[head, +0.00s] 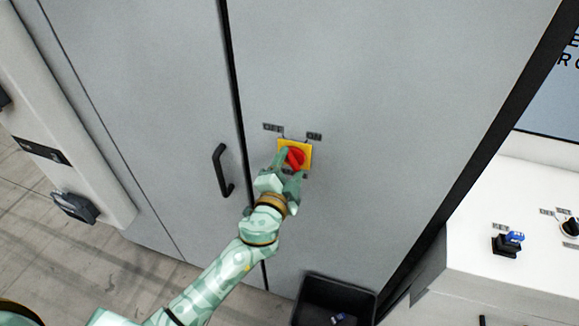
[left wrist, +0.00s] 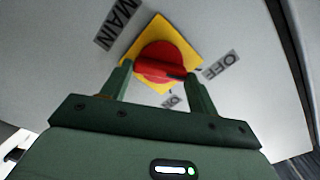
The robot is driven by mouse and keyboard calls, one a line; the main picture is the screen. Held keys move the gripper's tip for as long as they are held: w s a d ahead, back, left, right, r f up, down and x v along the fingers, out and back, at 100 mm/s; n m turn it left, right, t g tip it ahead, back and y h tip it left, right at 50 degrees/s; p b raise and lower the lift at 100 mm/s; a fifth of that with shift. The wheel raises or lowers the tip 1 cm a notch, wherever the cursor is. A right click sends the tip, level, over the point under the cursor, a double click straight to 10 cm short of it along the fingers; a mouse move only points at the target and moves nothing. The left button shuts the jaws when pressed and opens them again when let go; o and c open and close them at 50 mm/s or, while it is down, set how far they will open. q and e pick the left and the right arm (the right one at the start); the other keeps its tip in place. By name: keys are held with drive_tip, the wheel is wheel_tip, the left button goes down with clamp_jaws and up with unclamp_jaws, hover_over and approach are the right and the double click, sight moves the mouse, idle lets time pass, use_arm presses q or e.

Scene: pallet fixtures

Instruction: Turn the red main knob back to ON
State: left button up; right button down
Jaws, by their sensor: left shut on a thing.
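The red main knob (head: 295,156) sits on a yellow plate (head: 308,147) on the grey cabinet door. In the left wrist view the knob (left wrist: 160,63) has a raised grip bar lying nearly level across the picture, on the yellow plate (left wrist: 184,38). Labels reading MAIN (left wrist: 118,22) and OFF (left wrist: 221,65) show around it; a third label (left wrist: 168,101) is partly hidden by my gripper. In the head view the right label (head: 314,136) reads ON. My left gripper (head: 290,165) is shut on the knob, one finger at each end of the bar. My right gripper is not in view.
A black door handle (head: 222,171) stands out left of the knob, beside the door seam. A black bin (head: 318,290) with a small blue item is below. A white console (head: 490,205) with a blue switch (head: 514,238) is at the right. The door around the plate is clear.

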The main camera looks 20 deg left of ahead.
use_arm(q)
drive_tip(key=shift+m, duration=0.3)
drive_tip(key=m, duration=0.5)
drive_tip(key=shift+f, duration=0.15)
drive_tip(key=m, duration=0.6)
drive_tip(key=shift+f+p, duration=0.1)
drive_tip(key=shift+p, duration=0.3)
drive_tip(key=shift+m, duration=0.3)
drive_tip(key=o, duration=1)
drive_tip(key=s+b, duration=0.1)
drive_tip(key=s, duration=0.4)
drive_tip(key=s+b, duration=0.1)
drive_tip(key=s, duration=0.5)
drive_tip(key=s+b, duration=0.1)
drive_tip(key=s, duration=0.4)
drive_tip(key=shift+s+a, duration=0.15)
drive_tip(key=shift+a, duration=0.1)
